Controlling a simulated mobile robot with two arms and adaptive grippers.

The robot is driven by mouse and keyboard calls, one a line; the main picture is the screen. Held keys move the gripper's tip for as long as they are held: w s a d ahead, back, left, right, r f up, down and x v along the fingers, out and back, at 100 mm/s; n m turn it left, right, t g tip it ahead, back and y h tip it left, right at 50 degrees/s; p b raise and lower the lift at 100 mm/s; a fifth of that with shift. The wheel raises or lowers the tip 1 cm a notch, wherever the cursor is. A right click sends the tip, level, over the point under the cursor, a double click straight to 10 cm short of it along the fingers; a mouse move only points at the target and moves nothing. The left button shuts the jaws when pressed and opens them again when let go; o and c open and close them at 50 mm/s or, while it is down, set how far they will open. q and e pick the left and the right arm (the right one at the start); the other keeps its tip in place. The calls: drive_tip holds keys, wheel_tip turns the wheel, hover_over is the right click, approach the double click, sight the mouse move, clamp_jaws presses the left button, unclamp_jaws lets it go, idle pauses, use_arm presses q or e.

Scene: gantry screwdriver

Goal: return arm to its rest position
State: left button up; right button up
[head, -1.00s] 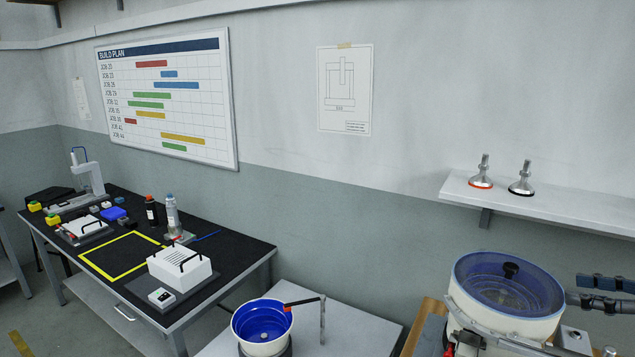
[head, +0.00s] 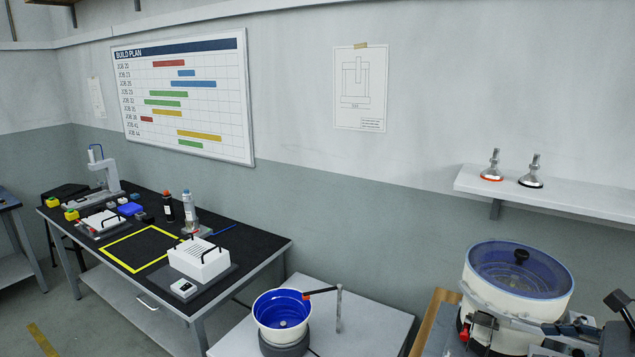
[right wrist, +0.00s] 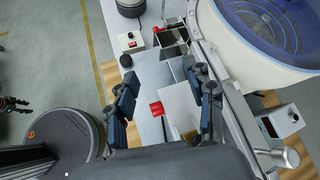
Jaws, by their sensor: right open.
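My right gripper (right wrist: 165,98) is open in the right wrist view, its two dark fingers apart with nothing held. Between and beyond the fingers are a grey-white surface and a small red part (right wrist: 156,108). The large bowl feeder (right wrist: 275,40) is at the upper right of that view, beside the right finger. In the head view, dark parts of my right arm show at the lower right, in front of the bowl feeder (head: 518,285). A dark, gripper-like shape, likely my left gripper (right wrist: 12,104), shows at the left edge of the wrist view; its jaws are too small to read.
A wall shelf (head: 560,198) with two levelling feet is above the feeder. A smaller blue-lined bowl (head: 283,310) stands on a grey table (head: 385,325). A black workbench (head: 255,245) with several items is at left. Grey floor (right wrist: 40,55) is open at the wrist view's left.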

drive_tip(key=s+a+f+n+g+h, duration=0.2)
drive_tip(key=s+a+f+n, duration=0.35)
drive_tip(key=f, duration=0.45)
drive_tip(key=s+a+f+n+g+h, duration=0.1)
drive_tip(key=s+a+f+n+g, duration=0.1)
drive_tip(key=s+a+f+n, duration=0.6)
drive_tip(key=s+a+f+n+g+h, duration=0.1)
drive_tip(key=s+a+f+n+h, duration=0.25)
drive_tip(key=s+a+n, duration=0.65)
wheel_tip(320, 180, down, 28)
drive_tip(key=s+d+n+g, duration=0.2)
drive_tip(key=s+n, duration=0.1)
drive_tip(key=s+d+f, duration=0.2)
drive_tip(key=s+f, duration=1.2)
drive_tip(key=s, duration=0.2)
drive_tip(key=shift+d+f+g, duration=0.2)
drive_tip(key=shift+d+g, duration=0.15)
drive_tip(key=shift+g, duration=0.05)
